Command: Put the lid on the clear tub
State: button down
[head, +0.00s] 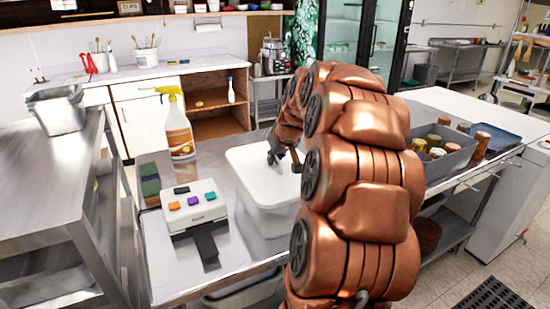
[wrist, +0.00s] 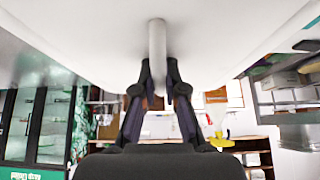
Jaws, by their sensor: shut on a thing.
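The white lid (head: 252,163) lies roughly level over the clear tub (head: 262,218) on the steel counter in the head view. It looks in line with the tub's top, but I cannot tell whether it is fully seated or slightly above the rim. My gripper (head: 284,160) is above the lid, partly hidden by my copper arm. In the wrist view my gripper (wrist: 158,78) is shut on the lid's pale upright handle (wrist: 157,42). The lid's underside and the tub's right side are hidden.
A grey bin of jars (head: 445,160) is at right. A steel rack (head: 60,165) stands at far left.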

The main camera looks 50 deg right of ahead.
jog(key=shift+f+b, duration=0.4)
jog(key=shift+f, duration=0.1)
dwell(0.6)
jog(key=c, duration=1.2)
grip_release()
jog(key=shift+o, duration=0.2)
jog(key=shift+r+p, duration=0.5)
jog(key=shift+r, duration=3)
